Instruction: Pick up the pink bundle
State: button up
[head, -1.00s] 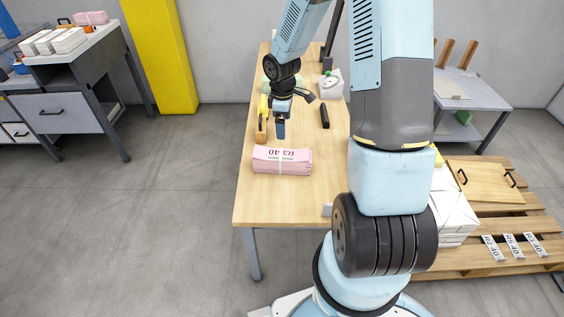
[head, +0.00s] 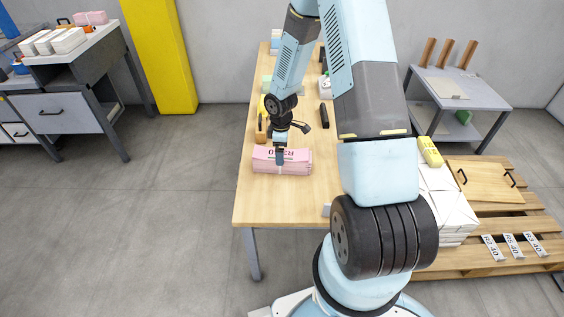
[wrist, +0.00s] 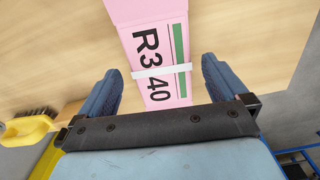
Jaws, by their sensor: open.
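The pink bundle (head: 294,164) lies on the wooden table (head: 264,212) near its front left part. It has a white band around its middle and a label reading R3 40. In the wrist view the bundle (wrist: 153,40) runs lengthwise between the fingers, with the label and a green stripe facing me. My gripper (head: 280,158) is at the bundle in the head view and hides part of its middle. In the wrist view my gripper (wrist: 161,88) is open, with a blue finger on each side of the bundle and a visible gap to both.
A brush with a yellow handle (wrist: 28,130) lies beside the bundle. A black object (head: 324,115) lies farther back on the table. Another pink bundle (head: 90,18) rests on the grey desk at the left.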

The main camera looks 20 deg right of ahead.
jog(key=shift+f, duration=2.65)
jog(key=shift+c, duration=0.4)
jog(key=shift+a, duration=0.1)
grip_shut()
